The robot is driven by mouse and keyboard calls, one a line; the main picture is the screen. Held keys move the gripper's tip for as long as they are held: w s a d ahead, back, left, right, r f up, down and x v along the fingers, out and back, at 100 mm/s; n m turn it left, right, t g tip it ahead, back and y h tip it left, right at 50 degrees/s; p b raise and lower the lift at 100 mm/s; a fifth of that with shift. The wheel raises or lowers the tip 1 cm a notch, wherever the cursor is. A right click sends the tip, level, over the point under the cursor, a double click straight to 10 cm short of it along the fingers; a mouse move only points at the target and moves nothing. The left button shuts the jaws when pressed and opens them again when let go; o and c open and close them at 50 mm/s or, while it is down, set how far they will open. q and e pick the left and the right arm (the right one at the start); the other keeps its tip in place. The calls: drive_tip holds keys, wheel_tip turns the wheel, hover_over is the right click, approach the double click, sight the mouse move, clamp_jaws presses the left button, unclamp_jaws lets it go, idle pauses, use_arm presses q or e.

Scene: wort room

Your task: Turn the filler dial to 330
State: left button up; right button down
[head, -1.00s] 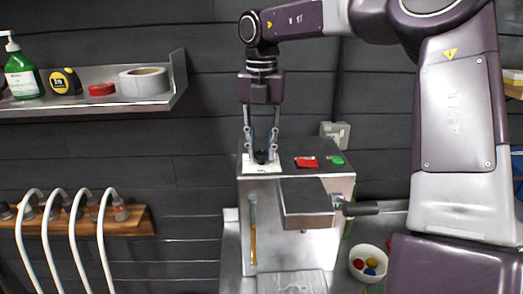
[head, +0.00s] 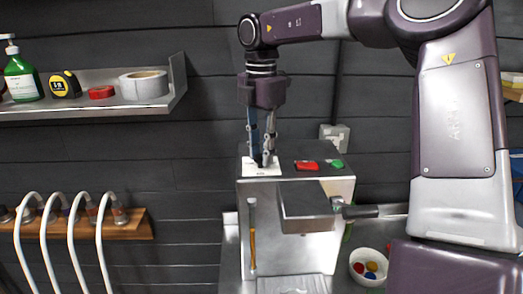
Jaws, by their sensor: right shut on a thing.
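The filler (head: 317,232) is a grey metal box machine on the bench. Its dial (head: 264,161) is a small dark knob on a white plate (head: 262,172) at the left of the top face. My right gripper (head: 263,158) points straight down from above and is shut on the dial. The fingers hide most of the knob, and I cannot read its setting. My left gripper is not in the head view.
A red button (head: 306,166) and a green button (head: 336,164) sit right of the dial. A white bowl (head: 358,280) with coloured caps stands right of the filler. A metal shelf (head: 95,104) and hoses (head: 70,235) are at the left.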

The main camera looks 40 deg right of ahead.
sight(261, 156)
drive_tip(key=shift+s+a+f, duration=0.1)
drive_tip(key=shift+s+f, duration=0.1)
drive_tip(key=shift+f, duration=0.1)
drive_tip(key=c, duration=1.6)
unclamp_jaws()
drive_tip(key=shift+w+r, duration=0.1)
drive_tip(key=shift+r, duration=0.15)
wheel_tip(261, 156, up, 12)
drive_tip(key=shift+w, duration=0.1)
